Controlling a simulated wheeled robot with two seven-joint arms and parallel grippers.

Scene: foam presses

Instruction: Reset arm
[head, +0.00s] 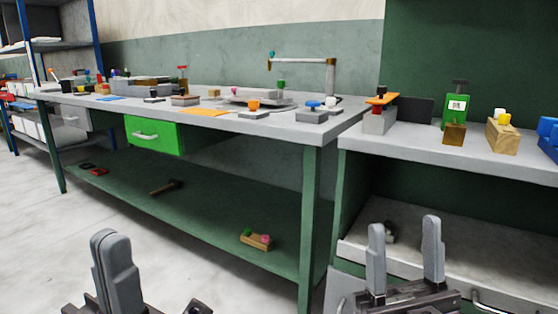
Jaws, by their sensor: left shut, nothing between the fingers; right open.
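My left gripper (118,274) is at the bottom left of the head view, over the pale floor. Its fingers are shut together with nothing between them. My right gripper (404,250) is at the bottom right, in front of the right-hand bench. Its two fingers stand upright and apart, with nothing between them. Both grippers are below the bench tops and I see neither touching anything.
A green workbench (215,122) holds many small blocks and parts. Its green drawer (152,136) and lower shelf (205,205) show beneath. A second bench (440,147) stands at the right with a green box (455,112) on it. The floor (45,240) at left is clear.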

